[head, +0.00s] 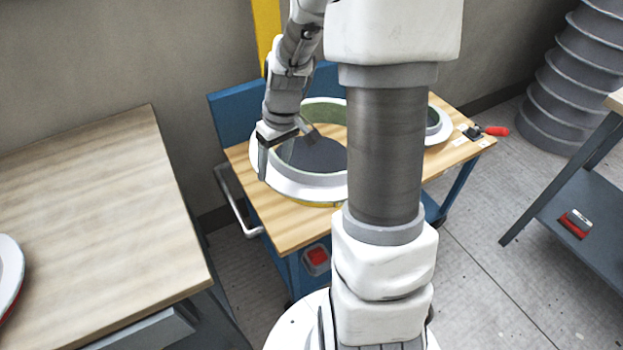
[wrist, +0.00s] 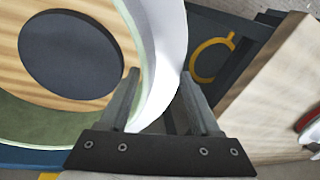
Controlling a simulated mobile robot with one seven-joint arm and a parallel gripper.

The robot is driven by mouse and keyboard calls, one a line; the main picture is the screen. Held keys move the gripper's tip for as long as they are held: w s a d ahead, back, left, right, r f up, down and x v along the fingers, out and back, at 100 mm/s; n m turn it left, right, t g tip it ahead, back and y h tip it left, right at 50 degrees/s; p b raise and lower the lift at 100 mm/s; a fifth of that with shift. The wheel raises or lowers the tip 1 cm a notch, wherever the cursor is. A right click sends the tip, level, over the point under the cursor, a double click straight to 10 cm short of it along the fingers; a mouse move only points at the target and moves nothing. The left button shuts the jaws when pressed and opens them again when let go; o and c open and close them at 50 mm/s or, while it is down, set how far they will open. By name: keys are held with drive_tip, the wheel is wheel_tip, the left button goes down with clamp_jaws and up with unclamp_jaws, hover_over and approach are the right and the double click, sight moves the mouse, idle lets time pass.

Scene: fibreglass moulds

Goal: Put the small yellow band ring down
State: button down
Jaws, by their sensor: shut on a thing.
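The yellow band ring (head: 300,186) is a round mould with a white outside, a pale green inside and a strip of yellow at its lower front edge. It is over the wooden top of the blue cart (head: 287,232); I cannot tell whether it touches. My gripper (head: 284,150) is shut on the ring's left wall, one finger inside and one outside. In the wrist view the ring's white wall (wrist: 166,50) passes between my gripper's fingers (wrist: 160,77). My column hides the ring's right part in the head view.
A dark disc (head: 312,153) shows inside the ring. A wooden table (head: 90,220) stands left, a grey table with a shelf (head: 590,205) right. The cart's front top is bare.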

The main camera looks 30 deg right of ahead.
drive_tip(key=shift+n, duration=0.3)
drive_tip(key=shift+w+d+f+b, duration=0.7)
drive_tip(key=shift+w+f+b, duration=0.8)
drive_tip(key=shift+f, duration=1)
drive_tip(key=shift+w+d+f+b, duration=0.7)
drive_tip(key=shift+w+f+b, duration=0.3)
drive_tip(key=shift+w+f, duration=1.25)
drive_tip(key=shift+w+d+f+b, duration=0.7)
drive_tip(key=shift+w+f+b, duration=0.65)
drive_tip(key=shift+f, duration=1.5)
drive_tip(key=shift+c, duration=0.4)
unclamp_jaws()
drive_tip(key=shift+f, duration=0.1)
wheel_tip(320, 180, up, 12)
drive_tip(key=d+p, duration=0.2)
drive_tip(key=p, duration=0.1)
drive_tip(key=shift+s+p, duration=0.3)
drive_tip(key=shift+s, duration=0.15)
